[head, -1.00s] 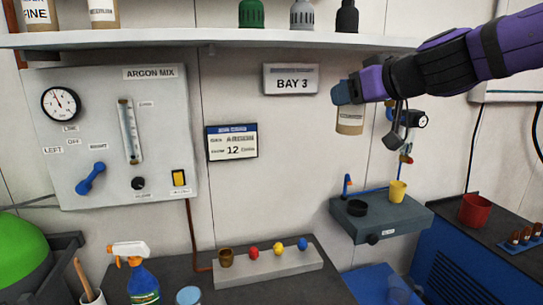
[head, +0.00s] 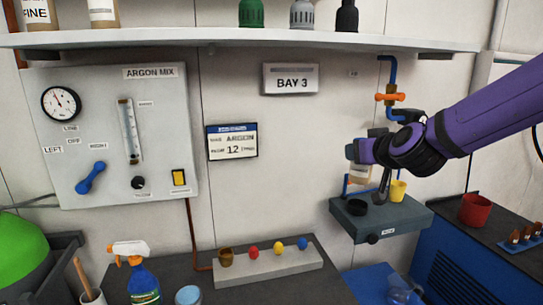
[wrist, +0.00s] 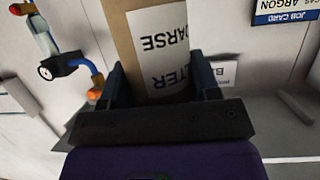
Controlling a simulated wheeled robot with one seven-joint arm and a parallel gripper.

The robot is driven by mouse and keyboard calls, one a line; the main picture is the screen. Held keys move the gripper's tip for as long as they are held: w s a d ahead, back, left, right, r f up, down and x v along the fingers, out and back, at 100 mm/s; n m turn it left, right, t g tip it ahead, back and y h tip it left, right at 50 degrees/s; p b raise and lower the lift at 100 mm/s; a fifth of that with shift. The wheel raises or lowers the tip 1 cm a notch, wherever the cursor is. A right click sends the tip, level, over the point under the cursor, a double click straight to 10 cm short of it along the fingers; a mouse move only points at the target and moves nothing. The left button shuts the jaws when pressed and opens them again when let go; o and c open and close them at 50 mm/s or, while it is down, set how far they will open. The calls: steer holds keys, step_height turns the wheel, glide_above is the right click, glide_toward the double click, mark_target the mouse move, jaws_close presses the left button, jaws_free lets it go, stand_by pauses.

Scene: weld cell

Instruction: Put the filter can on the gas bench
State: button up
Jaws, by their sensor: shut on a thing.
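My gripper (head: 360,150) is shut on the filter can (head: 360,174), a tan can with a white label. In the wrist view the can (wrist: 122,25) sits between both fingers, and its label shows upside down with "COARSE" partly readable. In the head view the can hangs roughly upright above a small grey wall-mounted bench (head: 405,222), over its black ring (head: 356,208). A gap seems to separate can and bench. My gripper hides part of the can. I cannot tell for certain that this unit is the gas bench; its front label is too small to read.
A yellow cup (head: 398,191) stands on the grey bench, right of the can. A blue pipe with an orange valve (head: 390,97) runs behind my gripper. A red pot (head: 475,210) stands farther right. The shelf (head: 230,41) with bottles is above.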

steer(key=w+d+f+m+h, duration=0.2)
steer(key=w+d+f, duration=0.1)
steer(key=f, duration=0.4)
steer(key=w+d+f+m+h, duration=0.2)
steer(key=w+d+f, duration=0.1)
steer(key=f, duration=0.3)
steer(key=w+d+f+m+h, duration=0.2)
steer(key=w+d+f+h, duration=0.1)
steer(key=f, duration=0.4)
steer(key=shift+s+d+r, duration=1.25)
steer(key=shift+d+r, duration=0.15)
steer(key=shift+r, duration=6.25)
steer(key=shift+s+d+r, duration=1.2)
steer(key=shift+d+r, duration=0.2)
steer(key=shift+r, duration=6.25)
steer(key=shift+s+a+r, duration=0.9)
steer(key=shift+a+r, duration=1.2)
steer(key=shift+a, duration=0.2)
steer(key=w+a+f+n+y, duration=0.1)
steer(key=w+a+f, duration=0.35)
steer(key=f, duration=0.45)
steer(key=w+d+f, duration=0.1)
steer(key=f, duration=1.2)
steer(key=w+d+f, duration=0.1)
steer(key=d+f, duration=0.1)
steer(key=f, duration=1.1)
steer(key=shift+w+m+h, duration=0.3)
